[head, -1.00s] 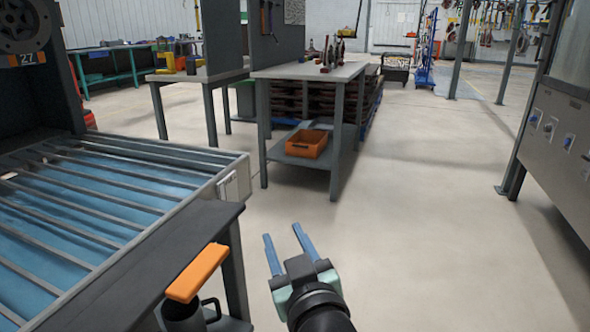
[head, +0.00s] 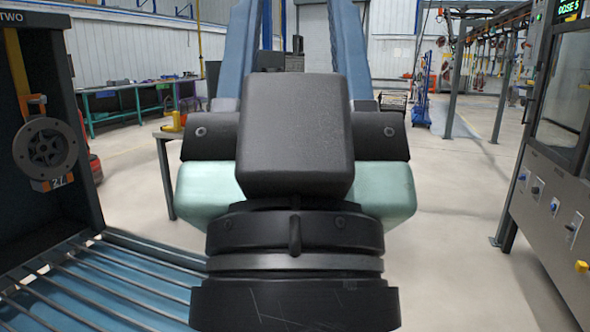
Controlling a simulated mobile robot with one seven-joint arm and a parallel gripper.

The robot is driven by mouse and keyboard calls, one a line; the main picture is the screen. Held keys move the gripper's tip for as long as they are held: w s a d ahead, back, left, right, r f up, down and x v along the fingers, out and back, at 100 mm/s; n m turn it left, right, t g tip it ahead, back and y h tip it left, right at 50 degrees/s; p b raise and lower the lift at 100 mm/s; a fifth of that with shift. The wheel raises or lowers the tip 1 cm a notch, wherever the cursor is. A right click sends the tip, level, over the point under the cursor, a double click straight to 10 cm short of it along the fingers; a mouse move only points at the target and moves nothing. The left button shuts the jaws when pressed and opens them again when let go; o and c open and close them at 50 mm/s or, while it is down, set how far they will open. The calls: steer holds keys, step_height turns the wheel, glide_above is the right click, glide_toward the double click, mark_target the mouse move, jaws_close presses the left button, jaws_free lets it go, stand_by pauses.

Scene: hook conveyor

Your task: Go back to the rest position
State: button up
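My gripper (head: 290,25) fills the middle of the head view, very close to the camera. Its dark body and pale green sides stand upright in the picture. Its two blue fingers point up and away, well apart, and their tips run out past the top edge. I see nothing held between the fingers. My gripper hides much of the room's middle, including most of the workbench area behind it.
At left is a conveyor of metal bars over blue (head: 100,285), beside a dark cabinet with a grey wheel (head: 45,148). At right stands a control panel (head: 545,205). Clear floor (head: 450,210) lies between my gripper and the panel. A green bench (head: 135,90) is at the far left.

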step_height(320, 180, up, 26)
steer(key=p, duration=2.3)
steer(key=shift+f, duration=0.25)
steer(key=shift+f, duration=0.15)
